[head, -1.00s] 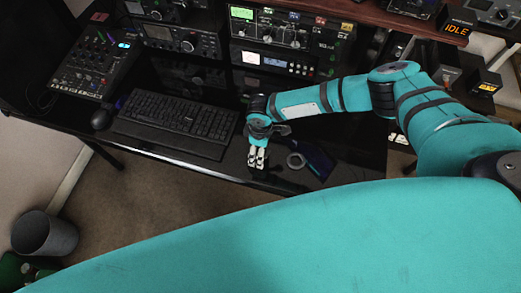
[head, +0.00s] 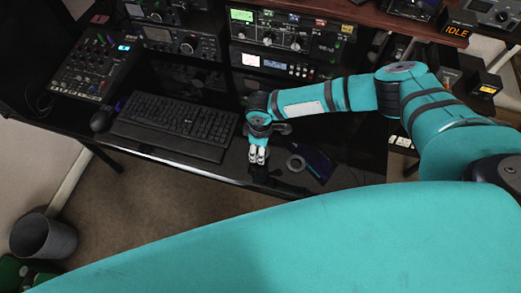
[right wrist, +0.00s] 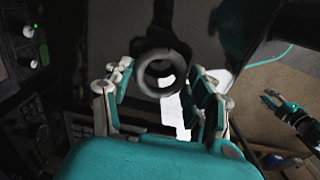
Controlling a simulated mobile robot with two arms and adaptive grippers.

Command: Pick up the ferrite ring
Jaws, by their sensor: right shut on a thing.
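The ring's hole faces the camera. In the head view the held ring is hard to make out against the black desk. My left gripper (right wrist: 280,104) shows small at the right of the right wrist view, away from the ring; its opening is unclear.
Another grey ring (head: 289,167) lies on the desk just right of my gripper, beside a dark blue item (head: 318,163). A keyboard (head: 175,121) and mouse (head: 101,121) are to the left. Radio units (head: 290,33) stand behind. A bin (head: 43,237) is on the floor.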

